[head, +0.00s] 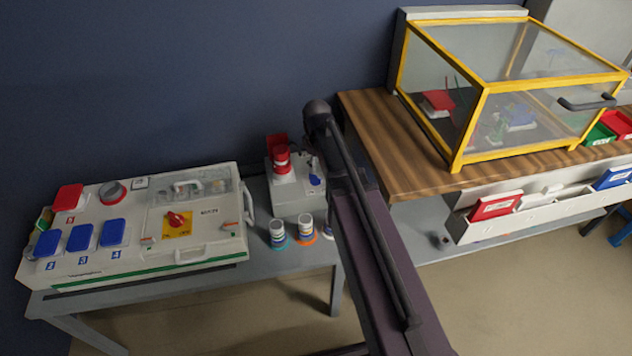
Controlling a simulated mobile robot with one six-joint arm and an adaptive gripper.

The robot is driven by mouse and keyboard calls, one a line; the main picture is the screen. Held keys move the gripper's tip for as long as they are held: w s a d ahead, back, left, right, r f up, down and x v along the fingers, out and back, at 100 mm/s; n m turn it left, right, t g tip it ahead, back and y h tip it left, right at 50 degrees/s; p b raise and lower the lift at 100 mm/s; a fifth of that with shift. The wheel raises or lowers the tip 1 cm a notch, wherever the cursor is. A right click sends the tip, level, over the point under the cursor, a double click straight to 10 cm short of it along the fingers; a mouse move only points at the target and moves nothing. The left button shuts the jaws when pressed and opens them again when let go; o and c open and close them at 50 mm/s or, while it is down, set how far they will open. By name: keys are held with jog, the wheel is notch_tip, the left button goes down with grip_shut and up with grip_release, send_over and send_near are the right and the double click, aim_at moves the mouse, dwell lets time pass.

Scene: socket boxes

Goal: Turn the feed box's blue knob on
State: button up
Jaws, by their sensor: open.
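A small grey box (296,197) stands on the grey bench, right of the large white socket panel. I take it to be the feed box. A red plug or socket (281,158) rises from its top. A small blue knob (315,181) sits near its right side, close to the dark edge of my arm. The knob is too small to tell its exact setting. Part of the box's right side is hidden by my arm. My gripper does not show in this view; only dark arm links are seen, in front of the benches.
The white panel (100,258) carries blue and red covers and a red rotary switch (176,219) on yellow. Small striped spools (277,233) stand before the grey box. A yellow-framed clear case (470,130) rests on the wooden bench (385,140) at right, above trays.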

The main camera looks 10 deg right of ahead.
aim_at(317, 176)
jog(key=shift+f+b, duration=2.55)
jog(key=shift+f, duration=0.3)
grip_shut()
